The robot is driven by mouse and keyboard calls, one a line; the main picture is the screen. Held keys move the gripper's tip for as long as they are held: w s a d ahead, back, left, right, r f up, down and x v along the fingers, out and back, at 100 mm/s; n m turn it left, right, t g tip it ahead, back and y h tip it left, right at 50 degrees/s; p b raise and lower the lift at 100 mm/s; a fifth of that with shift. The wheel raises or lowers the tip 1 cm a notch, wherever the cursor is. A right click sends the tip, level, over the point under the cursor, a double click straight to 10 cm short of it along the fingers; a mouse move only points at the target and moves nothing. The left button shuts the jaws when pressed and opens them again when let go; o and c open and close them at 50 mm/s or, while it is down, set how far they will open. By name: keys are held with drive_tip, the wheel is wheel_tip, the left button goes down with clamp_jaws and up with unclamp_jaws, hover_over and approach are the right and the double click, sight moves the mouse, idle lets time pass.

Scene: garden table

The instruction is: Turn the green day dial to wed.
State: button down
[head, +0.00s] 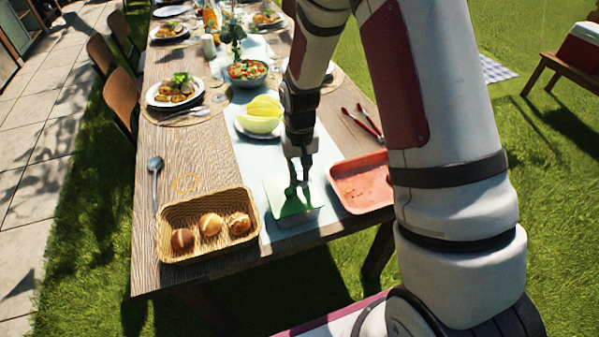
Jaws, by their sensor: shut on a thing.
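The green day dial (299,208) appears as a green-topped box on the pale runner near the table's front edge, between the bread basket and the red tray. My gripper (298,188) points down onto its top and is shut on a part of it. The gripped part is mostly hidden by the fingers. The day lettering is too small to read, so I cannot tell which day is set.
A wicker basket (163,222) with bread rolls stands to the left. A red tray (345,203) is close on the right, with red-handled tongs (362,123) behind it. A plate of melon slices (262,113) stands behind. A ladle (155,178) lies far left.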

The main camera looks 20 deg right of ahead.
sight(300, 177)
drive_tip(key=shift+m, duration=0.6)
drive_tip(key=c, duration=1.5)
unclamp_jaws()
wheel_tip(300, 177, up, 12)
